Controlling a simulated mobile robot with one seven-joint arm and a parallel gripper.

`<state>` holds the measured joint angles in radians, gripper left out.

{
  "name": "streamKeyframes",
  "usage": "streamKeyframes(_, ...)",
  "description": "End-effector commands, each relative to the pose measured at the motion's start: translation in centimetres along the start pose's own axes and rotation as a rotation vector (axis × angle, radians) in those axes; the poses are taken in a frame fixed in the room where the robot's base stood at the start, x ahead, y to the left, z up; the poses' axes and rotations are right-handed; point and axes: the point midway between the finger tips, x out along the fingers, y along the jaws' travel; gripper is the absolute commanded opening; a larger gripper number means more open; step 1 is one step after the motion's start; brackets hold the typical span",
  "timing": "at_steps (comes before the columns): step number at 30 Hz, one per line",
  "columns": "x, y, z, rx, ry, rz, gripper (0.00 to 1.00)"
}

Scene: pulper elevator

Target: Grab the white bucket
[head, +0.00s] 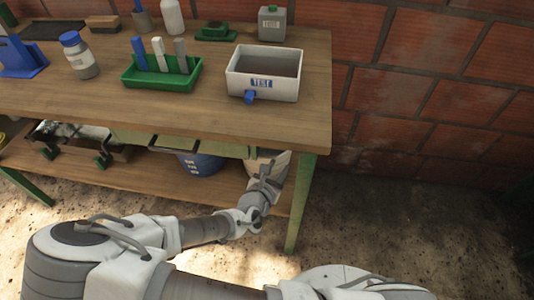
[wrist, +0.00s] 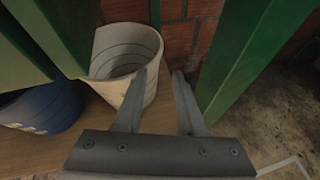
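The white bucket (wrist: 128,62) stands upright on the lower shelf of the workbench, beside a green leg. In the head view the bucket (head: 266,163) shows only partly, below the bench top and behind my arm. My gripper (wrist: 158,72) is open. In the wrist view its left finger overlaps the bucket's right wall, and its right finger lies to the right of the bucket. I cannot tell whether the left finger is inside the bucket, in front of it or touching it. In the head view the fingertips are hard to make out.
A blue bucket (wrist: 42,108) stands left of the white one on the wooden lower shelf (head: 130,183). A green bench leg (wrist: 250,60) is close to the gripper's right. The bench top (head: 200,108) above holds a white test basin (head: 264,72) and a green rack (head: 162,74).

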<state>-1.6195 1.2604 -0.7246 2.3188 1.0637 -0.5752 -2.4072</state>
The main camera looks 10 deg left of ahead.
Motion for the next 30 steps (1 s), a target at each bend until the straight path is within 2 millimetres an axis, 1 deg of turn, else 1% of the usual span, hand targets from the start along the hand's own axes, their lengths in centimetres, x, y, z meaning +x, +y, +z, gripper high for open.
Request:
streamKeyframes(5, 2.2, -0.1, -0.1, -0.001, -0.005, -0.003, 0.39)
streamKeyframes(18, 9.4, -0.1, -0.2, 0.0, -0.002, -0.003, 0.39)
streamKeyframes(21, 10.8, -0.1, -0.2, 0.0, -0.002, -0.002, 0.39)
streamKeyframes(24, 11.6, 0.0, -0.1, -0.001, -0.002, 0.0, 0.39)
streamKeyframes(30, 12.7, 0.0, -0.1, 0.0, -0.002, 0.0, 0.39)
